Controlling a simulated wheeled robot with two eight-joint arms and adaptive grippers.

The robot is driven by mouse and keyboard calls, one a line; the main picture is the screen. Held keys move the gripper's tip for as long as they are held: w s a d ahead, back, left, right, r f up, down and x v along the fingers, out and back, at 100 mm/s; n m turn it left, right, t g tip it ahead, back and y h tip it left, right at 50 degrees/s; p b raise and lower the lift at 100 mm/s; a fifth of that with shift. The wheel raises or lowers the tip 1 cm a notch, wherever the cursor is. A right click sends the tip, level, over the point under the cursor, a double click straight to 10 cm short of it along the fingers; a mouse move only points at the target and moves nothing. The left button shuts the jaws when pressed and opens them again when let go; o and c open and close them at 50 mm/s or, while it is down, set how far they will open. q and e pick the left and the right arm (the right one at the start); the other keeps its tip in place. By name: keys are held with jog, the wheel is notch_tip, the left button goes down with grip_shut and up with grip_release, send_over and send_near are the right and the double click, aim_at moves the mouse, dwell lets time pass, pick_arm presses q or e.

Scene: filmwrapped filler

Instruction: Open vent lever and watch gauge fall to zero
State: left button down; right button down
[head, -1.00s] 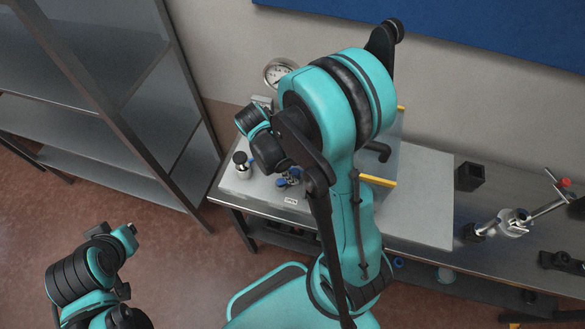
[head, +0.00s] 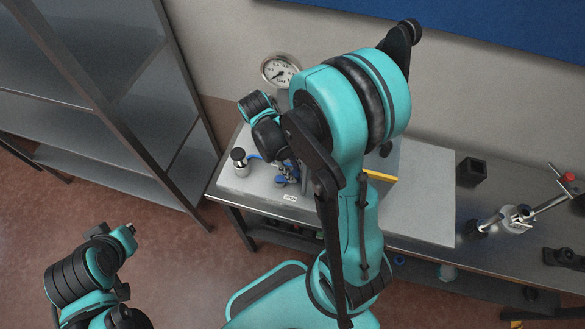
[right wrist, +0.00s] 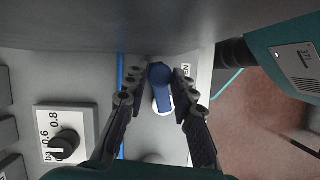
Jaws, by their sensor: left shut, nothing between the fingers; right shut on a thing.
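The round pressure gauge (head: 281,71) stands on a stem at the back of the bench. Its needle seems to point to the lower left, but the numbers are too small to read. The blue vent lever (right wrist: 160,76) shows in the right wrist view between the fingers of my right gripper (right wrist: 158,100), which is shut on it. In the head view my right gripper (head: 285,172) is low over the fixture, partly hidden by my arm. My left gripper (head: 124,292) is at the lower left, away from the bench, shut and empty; its fingertips are not clear.
A black knob (right wrist: 65,147) on a white scale plate sits left of the lever. A silver black-topped fitting (head: 240,163) stands at the fixture's left. A black block (head: 471,171) and a clamp (head: 517,215) stand right. Metal shelving (head: 90,140) is at left.

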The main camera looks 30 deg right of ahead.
jog(key=c, duration=1.3)
grip_release()
jog(key=v, duration=1.2)
jog(key=shift+s, duration=0.1)
jog(key=shift+o, duration=0.2)
